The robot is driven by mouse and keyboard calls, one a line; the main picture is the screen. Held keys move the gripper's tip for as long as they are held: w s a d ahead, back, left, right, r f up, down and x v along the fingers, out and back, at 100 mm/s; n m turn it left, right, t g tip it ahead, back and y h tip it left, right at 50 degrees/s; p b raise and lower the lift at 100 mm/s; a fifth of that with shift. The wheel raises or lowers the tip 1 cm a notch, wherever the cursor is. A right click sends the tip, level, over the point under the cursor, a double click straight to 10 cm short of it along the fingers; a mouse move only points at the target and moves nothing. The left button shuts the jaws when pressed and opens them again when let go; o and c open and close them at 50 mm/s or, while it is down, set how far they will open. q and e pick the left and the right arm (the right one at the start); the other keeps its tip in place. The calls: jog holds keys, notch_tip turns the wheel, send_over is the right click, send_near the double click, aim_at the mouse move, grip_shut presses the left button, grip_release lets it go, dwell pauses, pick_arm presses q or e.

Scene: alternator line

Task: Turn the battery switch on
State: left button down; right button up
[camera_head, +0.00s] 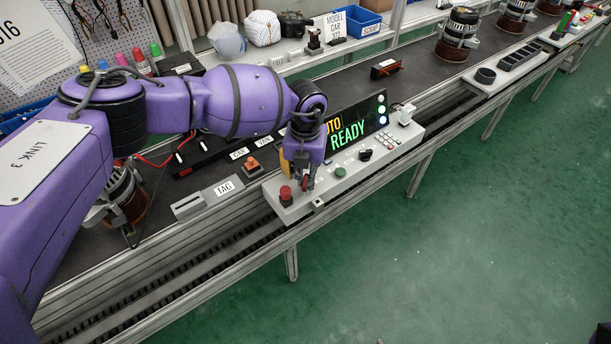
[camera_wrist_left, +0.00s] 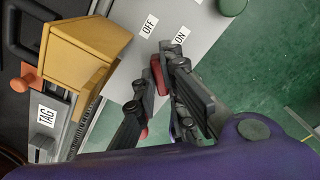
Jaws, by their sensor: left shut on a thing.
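The battery switch has a red handle (camera_wrist_left: 157,76) on a pale grey control panel (camera_wrist_left: 205,25), with OFF and ON labels beside it in the left wrist view. The handle lies close to the ON label, but its exact angle is partly hidden by the fingers. My left gripper (camera_wrist_left: 160,85) is shut on this red handle. In the head view my left gripper (camera_head: 304,182) reaches down onto the left part of the panel (camera_head: 322,192), where it hides most of the switch. My right gripper is not in view.
A red mushroom button (camera_head: 286,195) stands just left of the gripper. A green button (camera_head: 340,172) and a black knob (camera_head: 365,155) are to the right. A lit READY display (camera_head: 352,128) stands behind the panel.

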pick_arm(q)
jog(key=m, duration=0.3)
jog(key=shift+m, duration=0.4)
jog(key=m, duration=0.5)
dwell(0.4)
jog(key=c, duration=1.8)
grip_release()
notch_tip(320, 180, up, 12)
